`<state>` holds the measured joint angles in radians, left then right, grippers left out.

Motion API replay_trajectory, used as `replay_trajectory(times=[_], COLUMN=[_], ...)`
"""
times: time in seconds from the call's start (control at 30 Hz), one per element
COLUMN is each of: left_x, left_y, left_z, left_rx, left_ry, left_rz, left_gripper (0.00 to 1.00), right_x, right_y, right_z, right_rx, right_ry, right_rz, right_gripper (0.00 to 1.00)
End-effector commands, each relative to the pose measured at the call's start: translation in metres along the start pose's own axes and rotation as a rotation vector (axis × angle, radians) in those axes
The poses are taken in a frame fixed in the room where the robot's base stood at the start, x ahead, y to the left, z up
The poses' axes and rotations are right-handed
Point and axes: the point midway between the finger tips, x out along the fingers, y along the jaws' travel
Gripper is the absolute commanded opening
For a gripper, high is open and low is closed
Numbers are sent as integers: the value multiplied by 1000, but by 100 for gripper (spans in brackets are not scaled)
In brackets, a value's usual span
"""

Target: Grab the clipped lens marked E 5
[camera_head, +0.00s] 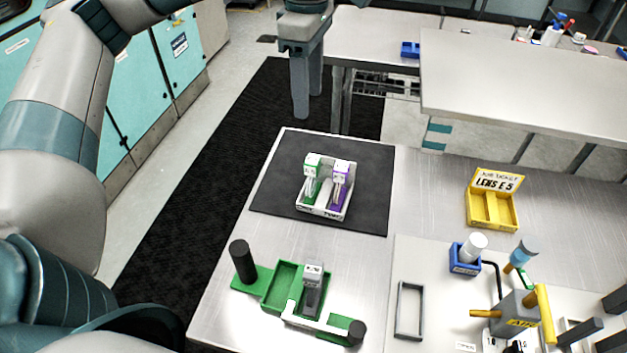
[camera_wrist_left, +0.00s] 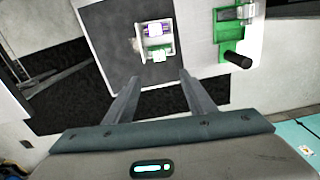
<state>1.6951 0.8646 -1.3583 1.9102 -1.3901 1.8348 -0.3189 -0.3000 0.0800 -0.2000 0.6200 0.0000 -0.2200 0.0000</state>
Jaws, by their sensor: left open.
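A white tray (camera_head: 307,208) on the black mat (camera_head: 271,196) holds two upright clips, a green-and-white one (camera_head: 311,172) on the left and a purple-and-white one (camera_head: 341,177) on the right. Their small top marks are too small to read surely. A grey clip (camera_head: 312,282) stands in a green fixture (camera_head: 281,284) nearer the front. My left gripper (camera_head: 307,104) is open and empty, above and beyond the mat's far edge, apart from the clips. The left wrist view shows its two spread fingers (camera_wrist_left: 158,78), with the purple clip (camera_wrist_left: 158,29) and green clip (camera_wrist_left: 158,54) ahead.
A yellow holder (camera_head: 492,212) with a card reading "JOB TICKET LENS E 5" stands at the right. A blue holder with a white-capped item (camera_head: 466,258), an air tool (camera_head: 518,314) and a grey frame (camera_head: 409,310) fill the front right. The mat around the tray is clear.

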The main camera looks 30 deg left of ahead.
Motion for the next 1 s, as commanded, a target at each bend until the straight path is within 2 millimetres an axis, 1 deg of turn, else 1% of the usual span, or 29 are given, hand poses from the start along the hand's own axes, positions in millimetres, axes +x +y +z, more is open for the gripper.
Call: replay_trajectory(times=[0.2, 0.37, 0.57, 0.8, 1.0], left_x=[2, 14, 45, 88, 115], left_y=[0, 0, -1, -1, 0], left_z=[1, 0, 0, 1, 2], left_rx=[-1, -2, -1, -1, -1], left_ry=[-2, -2, -2, -2, -4], left_rz=[-2, -3, -5, -6, -4], left_gripper=[50, 50, 50, 50, 50], right_x=[-2, -8, -23, -42, -51], right_y=[0, 0, 0, 0, 0], right_z=[0, -1, -2, -4, -5], right_rx=[0, 0, 0, 1, 1], right_ry=[0, 0, 0, 0, 0], right_rz=[0, 0, 0, -1, -1], right_gripper=[31, 31, 31, 31, 31])
